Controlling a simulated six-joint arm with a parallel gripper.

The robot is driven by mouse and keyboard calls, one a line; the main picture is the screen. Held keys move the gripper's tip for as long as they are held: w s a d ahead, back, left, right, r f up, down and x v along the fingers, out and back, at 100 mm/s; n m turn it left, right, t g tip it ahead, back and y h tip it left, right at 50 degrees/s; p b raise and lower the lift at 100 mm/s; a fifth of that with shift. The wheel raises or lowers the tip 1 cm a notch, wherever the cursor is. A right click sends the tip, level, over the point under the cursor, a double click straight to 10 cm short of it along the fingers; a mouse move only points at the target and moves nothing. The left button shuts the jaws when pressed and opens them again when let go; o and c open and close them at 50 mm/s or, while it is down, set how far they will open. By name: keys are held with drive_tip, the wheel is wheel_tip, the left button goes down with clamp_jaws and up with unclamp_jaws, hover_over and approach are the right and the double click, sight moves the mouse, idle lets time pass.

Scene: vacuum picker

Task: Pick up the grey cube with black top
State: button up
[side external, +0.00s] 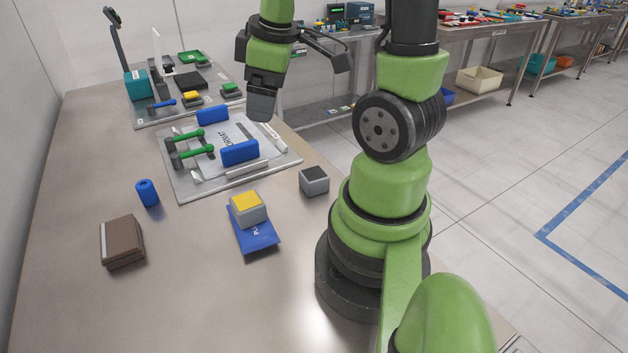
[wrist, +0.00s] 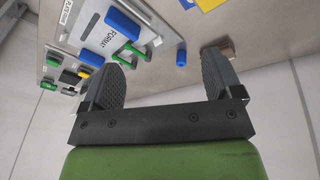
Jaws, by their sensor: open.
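The grey cube with black top (side external: 314,181) stands on the metal table, just left of my arm's base in the side view. I cannot make it out in the wrist view. My gripper (side external: 262,107) is up and well behind the cube, above the table's far part, apart from it. In the wrist view my gripper (wrist: 163,72) has its two fingers spread wide with nothing between them. A similar grey cube with yellow top (side external: 249,209) rests on a blue packet (side external: 262,239), to the left of the black-topped cube and nearer the camera.
A grey board (side external: 186,191) with blue blocks and green-handled parts lies behind the cubes. A blue cylinder (side external: 147,193) and a brown box (side external: 122,242) stand at left. A second board with small items lies farther back. The table's front is clear.

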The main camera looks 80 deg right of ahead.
drive_tip(key=s+d+f+n+g, duration=0.1)
drive_tip(key=s+d+f, duration=0.1)
drive_tip(key=f, duration=0.1)
drive_tip(key=s+d+f+n+g, duration=0.1)
drive_tip(key=s+d+f+n, duration=0.1)
drive_tip(key=d+f, duration=0.1)
drive_tip(key=s+d+f+n+g+y, duration=0.1)
drive_tip(key=s+d+f+n, duration=0.1)
drive_tip(key=f, duration=0.3)
drive_tip(key=shift+d+f, duration=0.15)
drive_tip(key=shift+d, duration=0.5)
hover_over(318, 172)
drive_tip(key=shift+n, duration=0.4)
wheel_tip(318, 172, down, 4)
drive_tip(key=shift+f, duration=3.25)
drive_tip(key=c, duration=1)
